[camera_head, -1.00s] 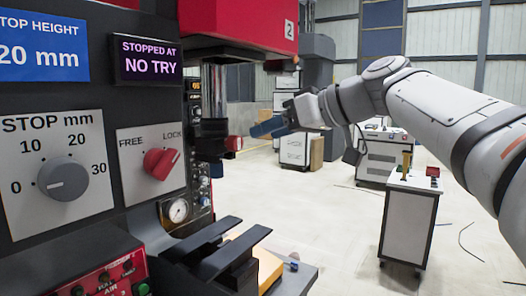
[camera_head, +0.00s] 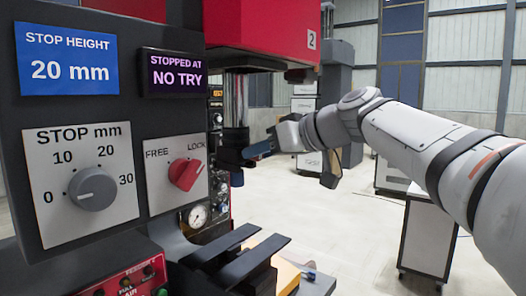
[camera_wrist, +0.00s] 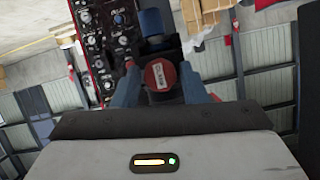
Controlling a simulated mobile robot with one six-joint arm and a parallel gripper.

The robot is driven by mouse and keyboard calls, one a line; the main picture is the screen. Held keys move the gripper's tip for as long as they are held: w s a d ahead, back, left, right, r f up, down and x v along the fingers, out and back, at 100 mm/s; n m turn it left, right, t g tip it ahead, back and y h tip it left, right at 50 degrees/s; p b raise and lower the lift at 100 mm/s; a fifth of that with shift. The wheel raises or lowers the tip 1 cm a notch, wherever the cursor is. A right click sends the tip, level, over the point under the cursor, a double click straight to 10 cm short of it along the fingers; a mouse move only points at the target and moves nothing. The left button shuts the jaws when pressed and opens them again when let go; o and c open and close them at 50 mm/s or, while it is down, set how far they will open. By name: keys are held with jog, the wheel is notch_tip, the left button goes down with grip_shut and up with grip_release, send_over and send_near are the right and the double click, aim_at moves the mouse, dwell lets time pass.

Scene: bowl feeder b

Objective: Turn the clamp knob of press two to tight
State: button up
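Press two carries a "2" label (camera_head: 311,40) on its red head (camera_head: 262,25). A round red-faced knob (camera_wrist: 160,76) with a white label is in the wrist view, between my gripper's two blue fingers; I take it as the clamp knob. Its label is too small to read. The fingers (camera_wrist: 158,88) look apart, on either side of the knob; contact is not clear.
The near panel has a grey STOP mm dial (camera_head: 92,188) and a red FREE/LOCK knob (camera_head: 185,174). Two black bars (camera_head: 250,263) jut out below.

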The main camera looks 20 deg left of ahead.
jog(key=c, duration=0.6)
jog(key=shift+c, duration=0.2)
jog(key=shift+w+d+f+m+g+y, duration=0.1)
jog(key=shift+m+g+y, duration=0.75)
jog(key=shift+m, duration=1.4)
jog(key=shift+w+a+f+m+g+y, duration=0.1)
jog(key=shift+m+g+y, duration=0.75)
jog(key=shift+m, duration=1.45)
jog(key=shift+w+d+f+m+g+y, duration=0.1)
jog(key=shift+m+g+y, duration=0.4)
jog(key=shift+m+y, duration=1.25)
jog(key=shift+m+h, duration=0.55)
jog(key=shift+m, duration=0.05)
jog(key=o, duration=1)
jog(key=shift+c, duration=0.2)
